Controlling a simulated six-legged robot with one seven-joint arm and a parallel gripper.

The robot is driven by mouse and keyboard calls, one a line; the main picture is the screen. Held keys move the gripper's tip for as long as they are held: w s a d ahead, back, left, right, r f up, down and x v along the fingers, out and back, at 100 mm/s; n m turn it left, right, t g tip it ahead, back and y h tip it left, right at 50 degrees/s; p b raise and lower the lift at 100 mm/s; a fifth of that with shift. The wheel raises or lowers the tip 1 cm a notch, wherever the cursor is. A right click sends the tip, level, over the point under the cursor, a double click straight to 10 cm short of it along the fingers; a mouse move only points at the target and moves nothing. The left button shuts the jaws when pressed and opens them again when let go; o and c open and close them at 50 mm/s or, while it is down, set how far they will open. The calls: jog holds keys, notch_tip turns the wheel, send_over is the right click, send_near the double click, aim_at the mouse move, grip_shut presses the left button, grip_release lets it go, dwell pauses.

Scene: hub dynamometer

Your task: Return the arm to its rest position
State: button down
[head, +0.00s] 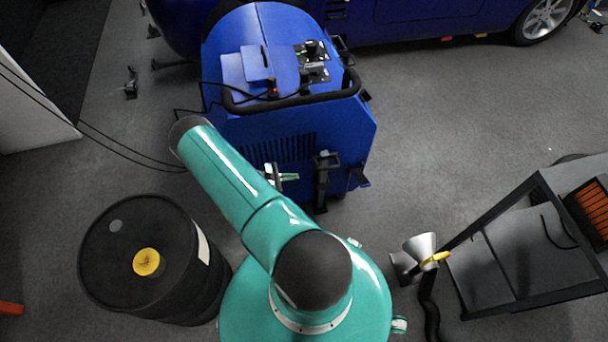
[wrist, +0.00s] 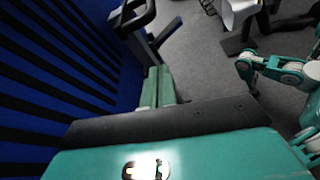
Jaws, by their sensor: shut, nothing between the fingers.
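My teal arm with black joints reaches forward from my body in the head view, toward the blue dynamometer unit (head: 345,125). The arm bends down at its far joint, and its lower part is mostly hidden behind the upper link. A small part of my gripper shows beside the link, in front of the unit's vented face. In the wrist view my gripper (wrist: 158,88) has its two teal fingers together, with nothing between them. The unit's blue slatted face (wrist: 60,60) is close along the left of that view. I cannot tell the exact gap to it.
A black drum (head: 140,290) with a yellow cap stands left of my body. A metal nozzle on a black hose (head: 428,295) and a dark frame cart (head: 490,215) stand at right. A blue car (head: 440,25) is behind. Cables hang at left. Open floor lies right of the unit.

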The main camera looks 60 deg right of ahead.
jog(key=shift+v, duration=0.9)
